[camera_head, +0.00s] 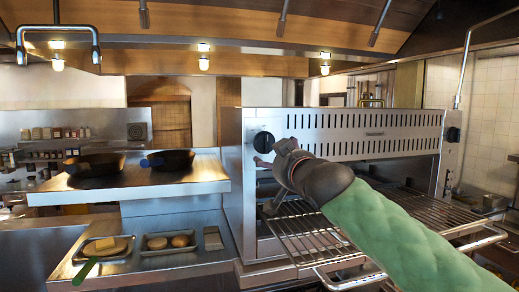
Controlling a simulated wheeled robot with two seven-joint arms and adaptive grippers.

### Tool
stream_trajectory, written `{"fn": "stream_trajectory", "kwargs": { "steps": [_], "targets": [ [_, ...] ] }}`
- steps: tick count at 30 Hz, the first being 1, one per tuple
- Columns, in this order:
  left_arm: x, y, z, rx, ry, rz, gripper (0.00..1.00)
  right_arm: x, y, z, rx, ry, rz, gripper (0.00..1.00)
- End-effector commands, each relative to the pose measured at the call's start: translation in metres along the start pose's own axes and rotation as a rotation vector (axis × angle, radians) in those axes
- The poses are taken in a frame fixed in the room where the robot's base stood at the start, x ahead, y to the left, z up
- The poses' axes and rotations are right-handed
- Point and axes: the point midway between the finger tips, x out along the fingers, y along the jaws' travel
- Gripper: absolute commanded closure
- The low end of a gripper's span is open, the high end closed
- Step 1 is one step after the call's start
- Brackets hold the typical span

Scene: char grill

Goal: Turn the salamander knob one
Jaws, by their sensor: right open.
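The salamander (360,121) is a steel grill with a slotted front panel and a wire rack. One black round knob (264,142) is on the left of its front. A second black knob (453,134) is on its right side. My right gripper (268,163) is open, just below and right of the left knob. I cannot tell whether a finger touches that knob. My right arm, in a green sleeve, covers part of the rack. My left gripper is not in view.
The wire rack (302,233) juts out under my right arm. Two dark pans (172,159) stand on a steel shelf (205,176) at the left. Below it are trays with food (168,241) and a green-handled utensil (86,270). Metal rods hang from above.

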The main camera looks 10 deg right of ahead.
Motion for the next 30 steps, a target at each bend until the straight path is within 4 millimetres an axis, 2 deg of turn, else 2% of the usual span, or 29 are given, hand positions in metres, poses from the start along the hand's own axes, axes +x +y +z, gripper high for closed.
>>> {"fn": "stream_trajectory", "kwargs": {
  "steps": [1,5,18,24,30],
  "targets": [
    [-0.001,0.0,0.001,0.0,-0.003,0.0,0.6,-0.005,0.004,-0.009,0.004,0.015,0.005,0.19],
    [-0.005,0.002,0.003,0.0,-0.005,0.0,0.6,0.002,0.004,-0.012,0.003,0.016,0.008,0.19],
    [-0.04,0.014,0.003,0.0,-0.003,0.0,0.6,0.075,0.005,-0.013,0.003,0.012,0.008,0.19],
    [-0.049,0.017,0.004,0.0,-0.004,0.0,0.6,0.095,0.005,-0.013,0.004,0.015,0.007,0.19],
    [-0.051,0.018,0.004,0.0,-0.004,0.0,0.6,0.102,0.005,-0.011,0.004,0.015,0.006,0.19]
  ]
}}
